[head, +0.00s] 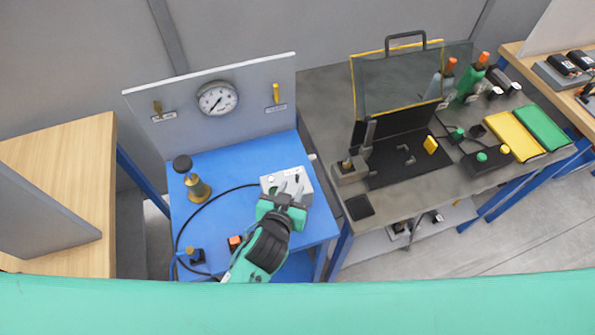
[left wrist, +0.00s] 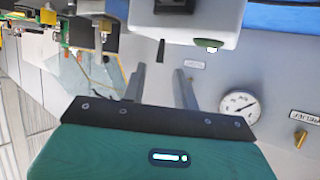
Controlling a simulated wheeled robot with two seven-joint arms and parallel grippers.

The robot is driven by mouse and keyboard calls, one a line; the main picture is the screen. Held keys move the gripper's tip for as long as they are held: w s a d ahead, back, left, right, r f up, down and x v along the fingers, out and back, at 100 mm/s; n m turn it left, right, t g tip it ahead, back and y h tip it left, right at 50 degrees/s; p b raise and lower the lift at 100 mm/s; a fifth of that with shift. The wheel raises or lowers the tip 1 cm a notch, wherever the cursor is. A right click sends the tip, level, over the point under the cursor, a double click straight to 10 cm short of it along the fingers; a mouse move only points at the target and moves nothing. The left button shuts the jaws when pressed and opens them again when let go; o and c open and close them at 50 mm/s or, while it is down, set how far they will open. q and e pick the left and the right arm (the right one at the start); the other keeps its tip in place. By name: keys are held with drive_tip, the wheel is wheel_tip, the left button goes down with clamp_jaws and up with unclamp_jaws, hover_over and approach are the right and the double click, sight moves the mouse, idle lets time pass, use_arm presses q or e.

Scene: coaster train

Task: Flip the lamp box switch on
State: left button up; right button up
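The lamp box (head: 304,182) is a pale grey box at the right side of the blue table (head: 222,172). In the left wrist view it is the white box (left wrist: 185,20) at the top, with a small dark lever (left wrist: 161,50) and a green lamp (left wrist: 211,46) sticking out of it. My left gripper (head: 291,186) is over the box in the head view, fingers apart and empty. In the left wrist view the fingertips (left wrist: 158,76) are spread either side of the lever's line, with the lever just beyond them. I cannot tell if they touch it. My right gripper is not visible.
A gauge (head: 217,98) is on the grey back panel, with a brass valve (head: 197,187) below it. A black cable (head: 205,208) curves over the blue table to a small part (head: 196,256). A dark bench (head: 395,187) with an open case stands to the right.

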sight(297, 178)
use_arm(q)
drive_tip(key=p+x, duration=0.1)
drive_tip(key=x, duration=0.3)
drive_tip(key=shift+w+r, duration=0.1)
drive_tip(key=shift+w, duration=0.05)
drive_tip(key=shift+w+d+f+p, duration=0.2)
drive_tip(key=shift+w+f+p, duration=0.1)
drive_tip(key=shift+w, duration=0.3)
drive_tip(key=shift+w+d+f, duration=0.1)
drive_tip(key=shift+w+f, duration=0.2)
drive_tip(key=shift+w, duration=0.1)
clamp_jaws()
